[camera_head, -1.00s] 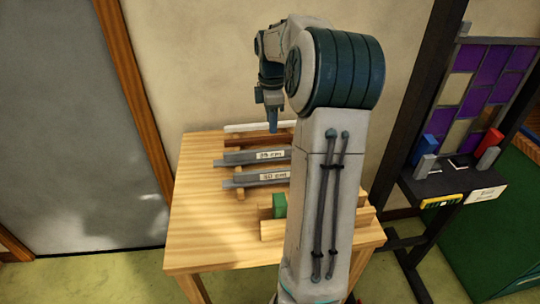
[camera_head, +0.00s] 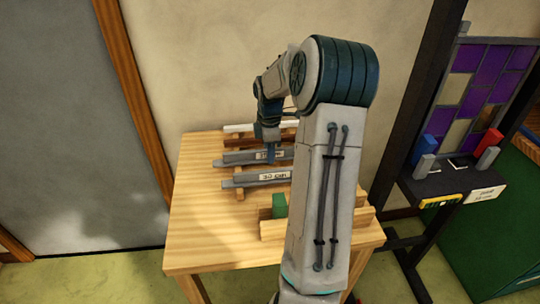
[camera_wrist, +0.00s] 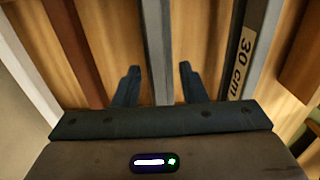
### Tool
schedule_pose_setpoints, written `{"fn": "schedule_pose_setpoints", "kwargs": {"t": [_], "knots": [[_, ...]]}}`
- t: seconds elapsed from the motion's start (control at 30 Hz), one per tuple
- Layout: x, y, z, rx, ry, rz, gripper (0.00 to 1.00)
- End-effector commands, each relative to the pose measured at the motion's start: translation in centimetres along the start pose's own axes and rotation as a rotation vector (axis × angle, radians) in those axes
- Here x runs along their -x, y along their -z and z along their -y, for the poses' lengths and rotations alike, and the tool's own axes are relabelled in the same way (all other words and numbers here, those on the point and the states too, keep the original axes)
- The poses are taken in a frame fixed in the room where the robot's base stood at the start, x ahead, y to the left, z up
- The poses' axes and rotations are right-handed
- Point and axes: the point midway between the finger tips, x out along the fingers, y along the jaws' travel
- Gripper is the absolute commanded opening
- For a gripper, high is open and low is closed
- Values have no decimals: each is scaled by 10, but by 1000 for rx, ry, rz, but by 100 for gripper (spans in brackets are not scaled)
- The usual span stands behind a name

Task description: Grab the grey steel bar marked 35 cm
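Two labelled grey steel bars lie side by side on the wooden rack. The farther bar (camera_head: 236,158) has its label partly covered by my gripper (camera_head: 271,160); that label reads 35 cm in the earlier head view. The nearer bar (camera_head: 240,181) has a label that reads 30 cm in the wrist view (camera_wrist: 239,60). In the wrist view my gripper (camera_wrist: 160,68) is open, with one finger on each side of the farther bar (camera_wrist: 154,25) and a gap on both sides. No label shows on that part of the bar.
A brown bar (camera_wrist: 75,45) and a white bar (camera_head: 240,127) lie behind the grey bars on the wooden table (camera_head: 205,225). A green block (camera_head: 279,205) sits in a wooden holder at the front. A dark stand with a leaded panel (camera_head: 485,80) is at right.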

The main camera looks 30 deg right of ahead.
Motion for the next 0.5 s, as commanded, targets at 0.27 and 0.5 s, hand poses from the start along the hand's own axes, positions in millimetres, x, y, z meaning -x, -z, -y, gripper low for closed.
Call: {"fn": "schedule_pose_setpoints", "kwargs": {"t": [0.27, 0.5], "knots": [[0, 0, 0, 0, 0, 0, 0], [2, 0, -1, 0, -2, 0, 0]]}}
